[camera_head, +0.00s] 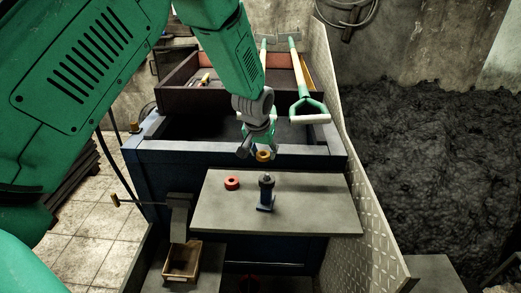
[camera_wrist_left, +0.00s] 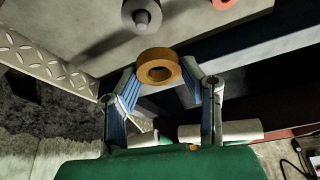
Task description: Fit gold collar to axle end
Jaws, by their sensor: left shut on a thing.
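The gold collar (camera_head: 263,156) is a thick ring held between the fingertips of my left gripper (camera_head: 257,147), above the back edge of the grey shelf. In the left wrist view the fingers (camera_wrist_left: 160,80) press on both sides of the gold collar (camera_wrist_left: 144,71), and its hole shows. The axle end is the top of a dark upright stand (camera_head: 266,189) on the shelf. It shows in the left wrist view as a grey round part with a pin (camera_wrist_left: 142,18), apart from the collar. My right gripper is in neither view.
A red ring (camera_head: 232,183) lies on the grey shelf (camera_head: 315,210) left of the stand; the shelf's right part is clear. Behind is a blue bench (camera_head: 160,160) with a green-handled shovel (camera_head: 308,108). A patterned metal panel (camera_head: 365,210) borders the right. A small wooden box (camera_head: 182,262) sits below.

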